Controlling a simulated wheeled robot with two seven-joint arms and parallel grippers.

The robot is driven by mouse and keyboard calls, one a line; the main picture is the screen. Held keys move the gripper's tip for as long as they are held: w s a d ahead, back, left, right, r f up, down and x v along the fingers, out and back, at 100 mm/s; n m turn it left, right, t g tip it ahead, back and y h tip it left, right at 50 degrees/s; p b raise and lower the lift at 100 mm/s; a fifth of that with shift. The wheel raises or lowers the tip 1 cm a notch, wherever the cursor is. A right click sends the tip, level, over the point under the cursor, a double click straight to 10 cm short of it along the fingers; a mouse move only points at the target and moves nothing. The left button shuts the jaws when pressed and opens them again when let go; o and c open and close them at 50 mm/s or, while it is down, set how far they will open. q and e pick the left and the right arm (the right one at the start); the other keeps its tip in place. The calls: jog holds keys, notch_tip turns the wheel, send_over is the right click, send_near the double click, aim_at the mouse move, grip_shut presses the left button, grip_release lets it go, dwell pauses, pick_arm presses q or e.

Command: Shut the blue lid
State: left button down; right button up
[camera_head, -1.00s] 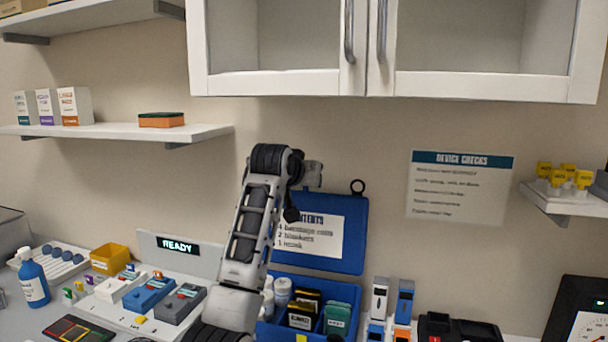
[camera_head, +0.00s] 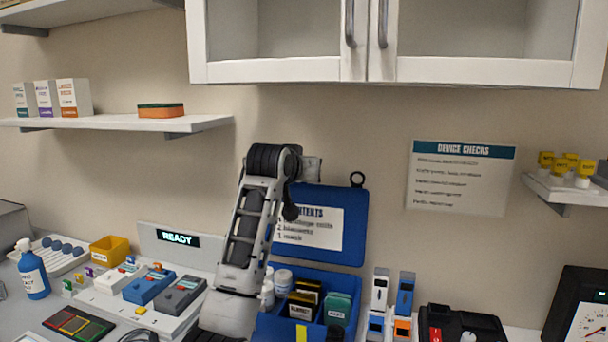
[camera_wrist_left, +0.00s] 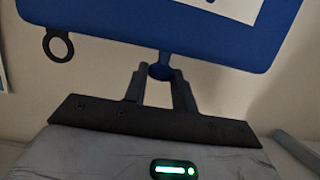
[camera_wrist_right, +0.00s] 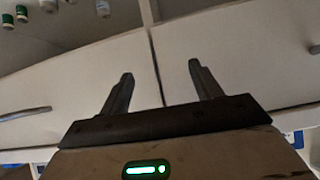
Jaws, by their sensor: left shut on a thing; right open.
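The blue lid (camera_head: 355,226) stands raised, roughly upright, behind the blue box (camera_head: 356,290), with a white contents label on it. The box is open and holds bottles and small packs. My left arm rises in front of the lid's left part and hides some of it. In the left wrist view my left gripper (camera_wrist_left: 160,75) is shut on a small blue knob (camera_wrist_left: 159,71) at the lid's edge. My right gripper (camera_wrist_right: 161,72) is open and empty, seen only in the right wrist view, before pale panels.
A white cabinet (camera_head: 280,75) hangs above the lid. Left of the box are a device station (camera_head: 150,300) with a READY display and a yellow bin (camera_head: 110,251). Upright blue and white devices (camera_head: 404,292) and a black case (camera_head: 460,325) stand right of the box.

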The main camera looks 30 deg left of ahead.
pick_arm(q)
jog(key=s+d+f+b, duration=0.1)
jog(key=s+f, duration=0.1)
jog(key=s, duration=0.3)
jog(key=s+d+f+t, duration=0.1)
jog(key=s+d+f, duration=0.1)
jog(key=s, duration=0.4)
jog(key=shift+f+t+b, duration=0.2)
jog(key=shift+t+b, duration=0.1)
jog(key=shift+b, duration=0.05)
pick_arm(e)
jog(key=shift+a+f, duration=0.2)
jog(key=shift+f, duration=0.15)
